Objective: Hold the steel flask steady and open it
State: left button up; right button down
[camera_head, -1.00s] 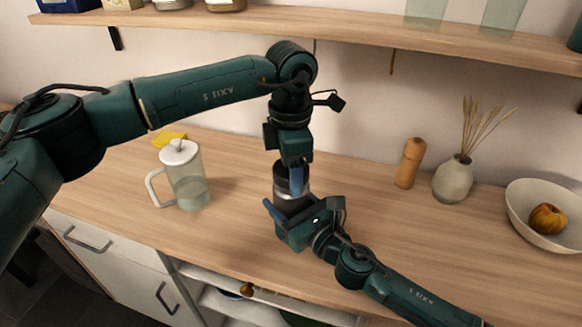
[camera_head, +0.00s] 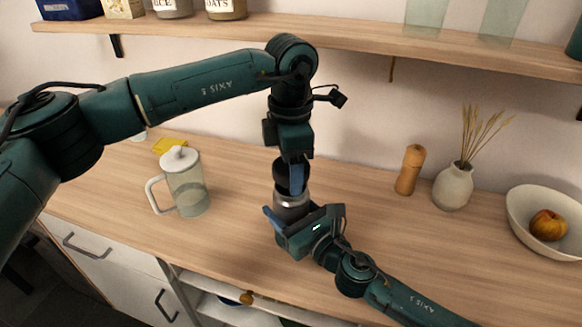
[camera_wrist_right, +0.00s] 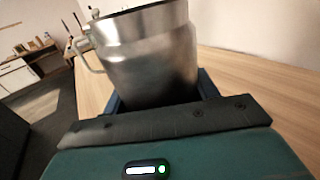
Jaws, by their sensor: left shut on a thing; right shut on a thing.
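The steel flask (camera_head: 292,208) stands upright on the wooden counter, partly hidden by my right gripper (camera_head: 287,226). That gripper is shut around its body from the front right. In the right wrist view the flask's steel wall (camera_wrist_right: 150,58) sits between the fingers of my right gripper (camera_wrist_right: 158,92), with a dark edge along its top. The flask's black lid (camera_head: 285,180) is at the top of the flask. My left gripper (camera_head: 291,178) points straight down and is shut on the lid. I cannot tell whether the lid has come apart from the flask.
A glass press jug (camera_head: 187,186) with a white lid stands to the left, near a yellow cloth (camera_head: 171,146). A wooden mill (camera_head: 409,170), a vase (camera_head: 454,187) and a bowl (camera_head: 558,220) are at right. A shelf (camera_head: 330,31) runs above.

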jog(key=shift+f, duration=0.1)
pick_arm(q)
jog(key=shift+r, duration=2)
pick_arm(e)
jog(key=shift+c, duration=1.8)
grip_release()
